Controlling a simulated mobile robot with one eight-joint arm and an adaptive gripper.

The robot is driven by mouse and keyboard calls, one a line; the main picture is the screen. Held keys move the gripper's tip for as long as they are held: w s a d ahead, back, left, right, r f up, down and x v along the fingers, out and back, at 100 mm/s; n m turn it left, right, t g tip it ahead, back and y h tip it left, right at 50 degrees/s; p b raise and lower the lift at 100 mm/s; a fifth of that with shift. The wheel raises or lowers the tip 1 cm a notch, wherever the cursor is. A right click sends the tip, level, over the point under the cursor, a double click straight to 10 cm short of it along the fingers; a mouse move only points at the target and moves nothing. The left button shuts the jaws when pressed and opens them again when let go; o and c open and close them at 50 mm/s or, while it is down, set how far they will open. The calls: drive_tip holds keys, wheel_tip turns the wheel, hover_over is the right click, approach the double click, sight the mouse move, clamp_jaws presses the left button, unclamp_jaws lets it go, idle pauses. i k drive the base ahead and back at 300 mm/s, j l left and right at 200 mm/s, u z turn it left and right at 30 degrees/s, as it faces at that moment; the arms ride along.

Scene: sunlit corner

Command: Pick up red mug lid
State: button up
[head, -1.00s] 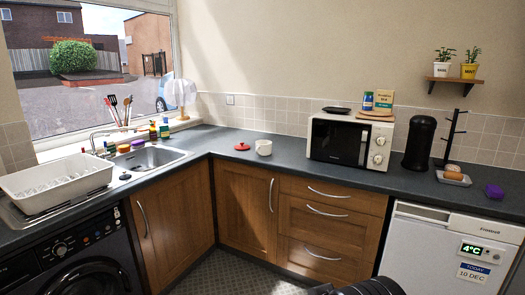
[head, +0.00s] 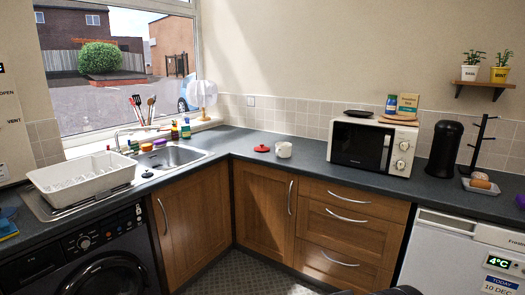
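The red mug lid (head: 262,148) lies flat on the dark worktop in the corner, left of a white mug (head: 284,150). A small gap shows between the lid and the mug. The mug stands upright. My gripper's fingers do not show in the head view; only a small dark shape, which seems to be part of my arm, shows at the bottom edge, well below the lid and the worktop. Nothing covers the lid.
A microwave (head: 347,145) stands right of the mug, with a black canister (head: 444,149) beyond it. The sink (head: 170,157) and white dish rack (head: 82,176) are on the left. Worktop (head: 235,143) around the lid is clear. Cabinets (head: 262,210) stand below.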

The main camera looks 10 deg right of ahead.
sight(261, 149)
drive_tip(key=i, duration=0.55)
drive_tip(key=i+l, duration=0.15)
drive_tip(key=i, duration=0.45)
drive_tip(key=i+u, duration=0.1)
drive_tip(key=i, duration=0.45)
drive_tip(key=i+l, duration=0.15)
drive_tip(key=i, duration=0.4)
drive_tip(key=i+l, duration=0.1)
drive_tip(key=i, duration=0.5)
drive_tip(key=i+l+u, duration=0.1)
drive_tip(key=i, duration=0.45)
drive_tip(key=i+l, duration=0.2)
drive_tip(key=i, duration=0.35)
